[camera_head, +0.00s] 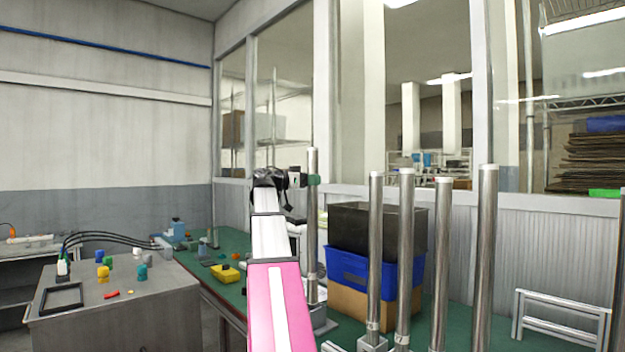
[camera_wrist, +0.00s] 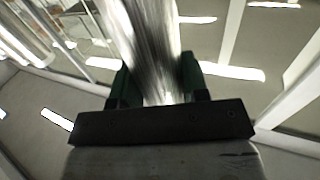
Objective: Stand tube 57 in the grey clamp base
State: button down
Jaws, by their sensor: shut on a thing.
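My gripper (camera_head: 314,180) has green fingers and is shut on a shiny upright metal tube (camera_head: 312,235), high on its length. In the wrist view the tube (camera_wrist: 152,40) runs between the two green fingers of my gripper (camera_wrist: 158,80). No number is readable on it. A grey base (camera_head: 322,322) shows low in the head view, at the tube's lower end. My arm covers part of this area, and I cannot tell whether the tube is seated in the base or only in line with it.
Several metal tubes stand to the right, including one tube (camera_head: 375,250) and a thicker one (camera_head: 485,260). A black bin (camera_head: 377,232) on a blue crate (camera_head: 375,275) stands behind them. A white rack (camera_head: 560,318) is at right. A grey cabinet (camera_head: 110,320) with small coloured parts is at left.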

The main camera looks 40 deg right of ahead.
aim_at(312, 197)
jog(key=shift+f, duration=3)
jog(key=c, duration=0.9)
grip_release()
jog(key=shift+f, duration=0.1)
jog(key=shift+a, duration=0.1)
jog(key=v, duration=1)
jog(key=shift+a, duration=0.4)
jog(key=shift+w, duration=0.1)
